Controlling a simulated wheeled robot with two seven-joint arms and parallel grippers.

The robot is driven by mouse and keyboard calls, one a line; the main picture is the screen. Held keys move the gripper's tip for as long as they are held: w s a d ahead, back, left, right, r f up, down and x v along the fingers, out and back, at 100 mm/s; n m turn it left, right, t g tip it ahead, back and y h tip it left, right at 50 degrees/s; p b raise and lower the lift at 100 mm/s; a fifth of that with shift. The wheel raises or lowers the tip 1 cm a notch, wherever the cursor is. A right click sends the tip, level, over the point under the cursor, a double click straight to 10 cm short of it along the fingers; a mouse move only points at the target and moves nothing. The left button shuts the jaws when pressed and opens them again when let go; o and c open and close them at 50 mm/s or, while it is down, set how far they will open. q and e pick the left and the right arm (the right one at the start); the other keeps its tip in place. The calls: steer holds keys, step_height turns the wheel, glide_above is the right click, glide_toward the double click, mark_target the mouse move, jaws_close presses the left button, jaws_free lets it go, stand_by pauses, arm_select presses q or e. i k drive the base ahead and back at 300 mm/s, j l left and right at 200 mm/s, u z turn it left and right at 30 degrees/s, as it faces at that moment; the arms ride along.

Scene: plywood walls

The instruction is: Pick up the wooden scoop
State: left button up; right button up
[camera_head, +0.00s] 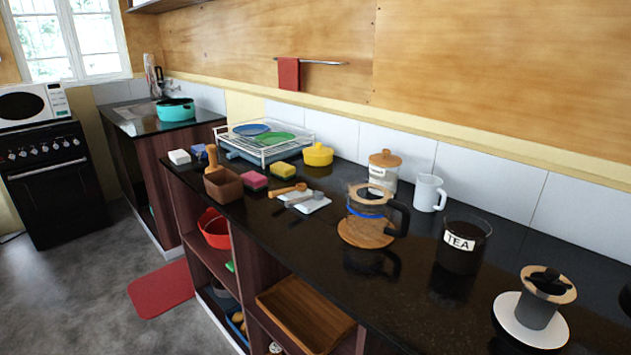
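A small wooden utensil that looks like the wooden scoop (288,190) lies on the dark countertop (290,237), left of the middle of the view. It is at the left edge of a small white board or rest (313,206). A grey utensil (304,198) lies on that white piece beside it. The two are close together, and I cannot tell whether they touch. Neither of my grippers shows in this view.
Sponges (254,180) and a brown container (224,185) stand left of the scoop. A yellow pot (318,154) is behind it. A glass coffee pot (367,200) on a round wooden mat (367,234) stands to the right. The counter in front of the scoop is clear.

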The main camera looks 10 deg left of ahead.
mark_target(300, 187)
steer(key=i+j+z, duration=0.25)
steer(key=j+z, duration=0.25)
steer(key=j, duration=0.3)
steer(key=i+j+z, duration=0.15)
steer(key=j+z, duration=0.35)
steer(key=j, duration=0.3)
steer(key=j+z, duration=0.5)
steer(key=j, duration=0.35)
